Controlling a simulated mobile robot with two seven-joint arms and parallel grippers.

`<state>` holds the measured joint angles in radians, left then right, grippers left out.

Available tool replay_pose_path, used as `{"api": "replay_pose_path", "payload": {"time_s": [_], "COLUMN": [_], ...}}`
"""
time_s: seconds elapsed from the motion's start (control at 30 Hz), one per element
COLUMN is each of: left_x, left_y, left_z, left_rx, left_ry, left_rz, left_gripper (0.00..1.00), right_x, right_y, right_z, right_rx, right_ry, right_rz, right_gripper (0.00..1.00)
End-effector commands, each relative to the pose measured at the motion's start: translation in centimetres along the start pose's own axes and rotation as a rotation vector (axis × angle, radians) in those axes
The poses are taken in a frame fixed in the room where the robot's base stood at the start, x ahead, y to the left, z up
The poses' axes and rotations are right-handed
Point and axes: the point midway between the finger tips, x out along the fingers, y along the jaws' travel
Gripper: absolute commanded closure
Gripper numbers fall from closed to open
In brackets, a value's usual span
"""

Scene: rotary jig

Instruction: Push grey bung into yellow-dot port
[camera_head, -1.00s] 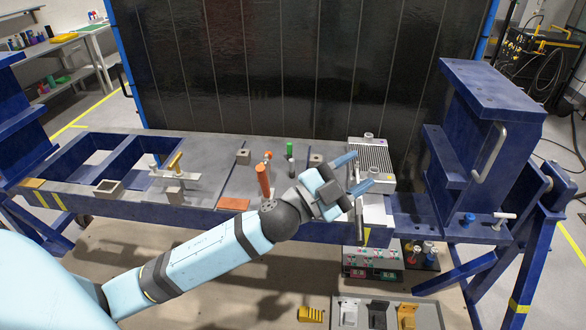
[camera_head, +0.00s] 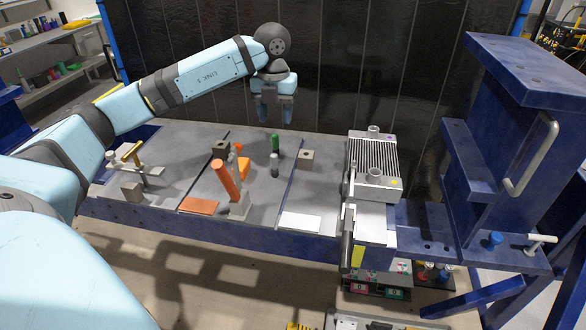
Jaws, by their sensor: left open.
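The grey bung (camera_head: 274,162) stands upright on the grey plate, with a green bung (camera_head: 275,142) just behind it. My left gripper (camera_head: 275,117) is open and empty, fingers pointing down, above and behind both bungs, apart from them. A finned metal block (camera_head: 370,154) is clamped at the right of the bench. A yellow dot (camera_head: 393,181) marks its near right corner, beside a short round port (camera_head: 374,175). Another port (camera_head: 373,131) stands at its far end. My right gripper is not in view.
A toggle clamp with an orange handle (camera_head: 225,178) stands left of the bungs, and another clamp (camera_head: 132,155) farther left. A blue frame (camera_head: 500,130) rises at the right.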

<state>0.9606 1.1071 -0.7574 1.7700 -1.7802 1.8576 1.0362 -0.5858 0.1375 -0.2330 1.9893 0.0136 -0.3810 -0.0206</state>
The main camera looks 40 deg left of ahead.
Motion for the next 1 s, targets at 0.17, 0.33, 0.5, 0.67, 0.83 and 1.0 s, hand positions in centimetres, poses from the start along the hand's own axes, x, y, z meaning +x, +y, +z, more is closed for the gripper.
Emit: {"api": "replay_pose_path", "payload": {"time_s": [0.17,0.33,0.5,0.67,0.83,1.0], "left_x": [2.0,5.5,7.8,8.8,11.1,13.2], "left_y": [0.4,0.3,0.3,0.2,0.0,-0.1], "left_z": [0.0,0.0,0.0,0.0,-0.1,-0.1], "left_rx": [-0.007,-0.005,-0.004,-0.004,-0.003,-0.003], "left_ry": [0.003,0.003,0.001,0.001,0.003,0.001], "left_rz": [0.015,0.012,0.011,0.009,0.01,0.009], "left_gripper": [0.49,0.49,0.49,0.49,0.49,0.49], "right_x": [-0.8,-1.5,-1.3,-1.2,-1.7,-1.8], "right_y": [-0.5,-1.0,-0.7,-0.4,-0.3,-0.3], "right_z": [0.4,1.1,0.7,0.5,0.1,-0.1], "right_rx": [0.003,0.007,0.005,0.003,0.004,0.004], "right_ry": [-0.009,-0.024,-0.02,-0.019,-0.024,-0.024], "right_rz": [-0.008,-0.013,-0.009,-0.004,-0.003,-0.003], "right_gripper": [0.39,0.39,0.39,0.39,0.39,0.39]}}
